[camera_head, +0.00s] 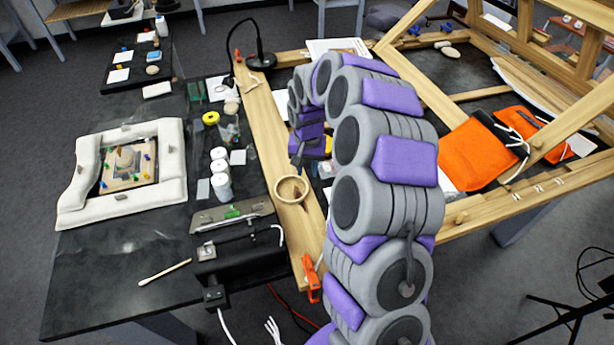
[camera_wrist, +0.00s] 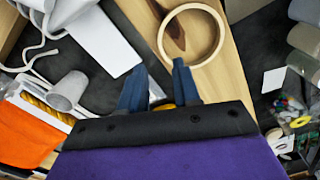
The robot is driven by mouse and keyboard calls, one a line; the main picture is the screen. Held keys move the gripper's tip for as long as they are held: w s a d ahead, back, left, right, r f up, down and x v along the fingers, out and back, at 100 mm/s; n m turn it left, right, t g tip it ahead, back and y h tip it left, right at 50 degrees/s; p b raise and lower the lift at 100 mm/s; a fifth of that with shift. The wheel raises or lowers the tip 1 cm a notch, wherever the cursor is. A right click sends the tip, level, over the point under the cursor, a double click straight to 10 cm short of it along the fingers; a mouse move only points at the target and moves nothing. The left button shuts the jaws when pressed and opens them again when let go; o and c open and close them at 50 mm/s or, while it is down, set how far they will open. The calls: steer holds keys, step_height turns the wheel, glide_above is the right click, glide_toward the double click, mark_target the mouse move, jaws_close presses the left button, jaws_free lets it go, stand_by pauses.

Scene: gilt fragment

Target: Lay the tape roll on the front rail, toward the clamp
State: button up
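A pale beige ring, which looks like the tape roll (camera_head: 291,190), lies flat on the wooden rail (camera_head: 297,225). Wood shows through its hole, and it also shows at the top of the wrist view (camera_wrist: 191,33). An orange clamp (camera_head: 311,280) sits at the rail's near end. My gripper (camera_head: 300,160) is just behind the ring, apart from it. In the wrist view my gripper (camera_wrist: 160,72) has its two blue fingers spread, with the ring beyond the tips. A bit of yellow shows between the finger bases; I cannot tell what it is.
Left of the rail, a dark table holds white jars (camera_head: 221,175), a metal device (camera_head: 232,213), a yellow roll (camera_head: 210,118) and a padded white frame (camera_head: 72,190). A black lamp (camera_head: 261,60) stands behind. Orange cloth (camera_head: 470,155) lies right of my arm. The rail in front of the ring looks clear.

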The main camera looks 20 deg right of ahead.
steer(key=shift+r, duration=1.75)
steer(key=s+a+r+n, duration=0.15)
steer(key=s+r, duration=0.25)
steer(key=s, duration=0.5)
steer(key=s+a+r+n+g, duration=0.15)
steer(key=s+r, duration=0.25)
steer(key=s, duration=0.5)
steer(key=s+a+r+n, duration=0.1)
steer(key=s+a+r, duration=0.2)
steer(key=s, duration=1.8)
steer(key=shift+s+d+f+n, duration=0.25)
steer(key=shift+d+f+n, duration=0.05)
steer(key=shift+d+n, duration=0.1)
steer(key=shift+f, duration=0.1)
